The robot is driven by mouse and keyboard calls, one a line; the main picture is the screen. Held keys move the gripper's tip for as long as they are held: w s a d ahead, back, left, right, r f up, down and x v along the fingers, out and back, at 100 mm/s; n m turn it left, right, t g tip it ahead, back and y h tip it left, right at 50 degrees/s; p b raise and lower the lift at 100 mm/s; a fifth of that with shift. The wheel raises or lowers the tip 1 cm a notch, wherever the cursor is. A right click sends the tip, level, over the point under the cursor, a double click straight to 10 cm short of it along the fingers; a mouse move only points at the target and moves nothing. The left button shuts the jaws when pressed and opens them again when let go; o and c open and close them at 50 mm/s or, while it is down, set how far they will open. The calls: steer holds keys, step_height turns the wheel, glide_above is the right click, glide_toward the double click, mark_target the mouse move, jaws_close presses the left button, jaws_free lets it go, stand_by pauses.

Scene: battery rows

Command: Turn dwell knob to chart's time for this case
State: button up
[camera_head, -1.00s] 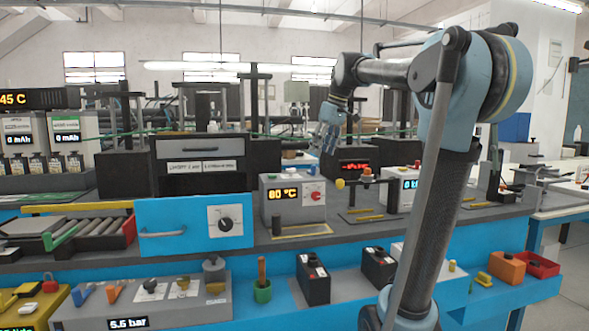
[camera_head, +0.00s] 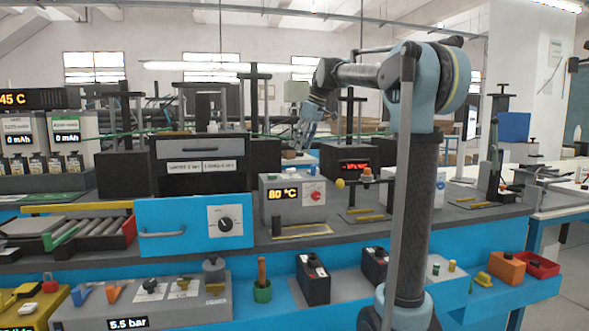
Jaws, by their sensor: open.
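The black dwell knob (camera_head: 225,225) sits on a white dial plate on the blue front panel, left of centre. Its pointer direction is too small to read surely. Above the panel, a dark chamber (camera_head: 202,180) carries a white label strip (camera_head: 202,166) whose print is too small to read. I cannot tell which sheet is the chart. My gripper (camera_head: 301,146) hangs in the air above and to the right of the knob, behind the 80 °C box in the picture. It is open and apart from the knob, with nothing seen in it.
A grey box (camera_head: 283,214) reading 80 °C with a red knob stands right of the panel. A grey 5.5 bar console (camera_head: 195,312) is at the front left.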

mark_target(292, 169)
steer(key=x, duration=1)
steer(key=shift+a+f, duration=0.15)
steer(key=shift+f, duration=0.05)
steer(key=c, duration=1)
steer(key=shift+c, duration=0.2)
